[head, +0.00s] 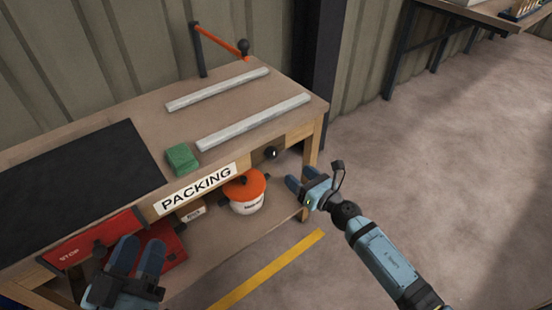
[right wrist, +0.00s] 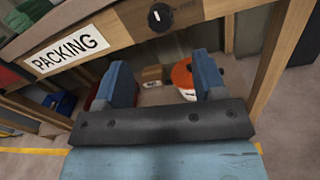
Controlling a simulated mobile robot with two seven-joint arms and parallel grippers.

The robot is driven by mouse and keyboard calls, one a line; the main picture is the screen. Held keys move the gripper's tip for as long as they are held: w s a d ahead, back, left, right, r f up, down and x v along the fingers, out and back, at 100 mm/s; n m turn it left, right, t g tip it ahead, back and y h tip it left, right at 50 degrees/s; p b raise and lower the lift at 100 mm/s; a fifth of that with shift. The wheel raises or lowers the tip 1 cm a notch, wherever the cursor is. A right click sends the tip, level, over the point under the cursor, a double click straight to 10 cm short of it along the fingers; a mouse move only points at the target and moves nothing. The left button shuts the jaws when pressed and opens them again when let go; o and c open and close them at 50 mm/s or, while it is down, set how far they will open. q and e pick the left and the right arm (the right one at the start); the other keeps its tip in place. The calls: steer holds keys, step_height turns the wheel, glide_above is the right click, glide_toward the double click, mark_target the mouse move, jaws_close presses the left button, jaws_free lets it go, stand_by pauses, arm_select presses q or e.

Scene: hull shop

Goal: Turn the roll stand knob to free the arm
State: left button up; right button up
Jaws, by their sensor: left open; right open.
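My left gripper (head: 138,252) is open and empty by the red STOP drawer front.
The bench top (head: 150,115) holds two pale bars (head: 255,122), a green block (head: 181,158) and a black mat (head: 80,170). An orange-lidded white pot (head: 246,203) sits on the lower shelf. A bench leg (head: 312,155) stands near my right gripper. Floor at right is clear.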

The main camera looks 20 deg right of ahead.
mark_target(274, 155)
steer(key=x, duration=1)
steer(key=shift+w+b, duration=0.3)
steer(key=shift+b, duration=0.05)
steer(key=c, duration=0.9)
